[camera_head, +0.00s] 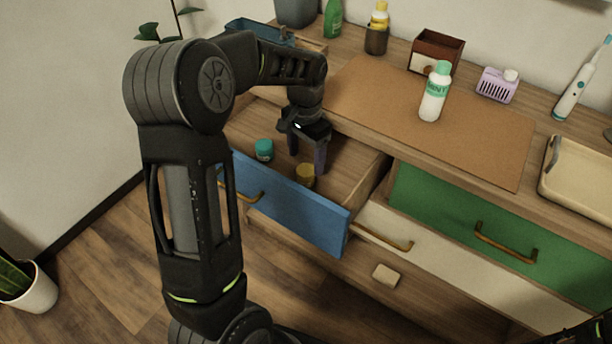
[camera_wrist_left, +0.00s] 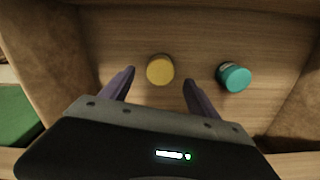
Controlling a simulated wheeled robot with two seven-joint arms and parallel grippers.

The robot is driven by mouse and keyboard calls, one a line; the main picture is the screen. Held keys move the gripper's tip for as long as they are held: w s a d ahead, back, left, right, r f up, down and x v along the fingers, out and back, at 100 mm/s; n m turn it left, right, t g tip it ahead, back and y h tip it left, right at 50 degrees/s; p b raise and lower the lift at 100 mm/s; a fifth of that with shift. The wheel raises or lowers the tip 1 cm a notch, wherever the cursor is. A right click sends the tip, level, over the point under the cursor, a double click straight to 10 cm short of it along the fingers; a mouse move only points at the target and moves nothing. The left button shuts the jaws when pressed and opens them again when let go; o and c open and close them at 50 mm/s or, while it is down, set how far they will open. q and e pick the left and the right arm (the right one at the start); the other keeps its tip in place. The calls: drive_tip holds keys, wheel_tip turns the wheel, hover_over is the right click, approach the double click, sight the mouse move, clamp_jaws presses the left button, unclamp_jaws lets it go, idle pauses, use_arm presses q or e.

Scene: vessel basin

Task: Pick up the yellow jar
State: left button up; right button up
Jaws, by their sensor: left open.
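The yellow jar (camera_head: 306,174) stands in the open blue-fronted drawer (camera_head: 290,214), near its front panel. In the left wrist view the yellow jar (camera_wrist_left: 160,69) lies ahead of the gap between my fingers, apart from both. My left gripper (camera_head: 307,160) is open and empty, its fingers reaching down into the drawer beside the jar; it also shows in the left wrist view (camera_wrist_left: 158,80). A teal-lidded jar (camera_head: 264,150) stands in the same drawer to the left, and in the left wrist view (camera_wrist_left: 234,77) to the right. My right gripper is not in view.
The drawer walls and front panel surround the jars closely. On the counter above are a brown mat (camera_head: 400,110), a white bottle with a green cap (camera_head: 434,92), a brown box (camera_head: 436,52), a purple basket (camera_head: 496,86) and a cream tray (camera_head: 580,178).

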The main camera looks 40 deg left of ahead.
sight(306, 170)
use_arm(q)
drive_tip(key=shift+f, duration=0.25)
wheel_tip(306, 170, down, 5)
drive_tip(key=shift+f, duration=0.1)
idle(0.4)
idle(0.4)
clamp_jaws()
idle(0.6)
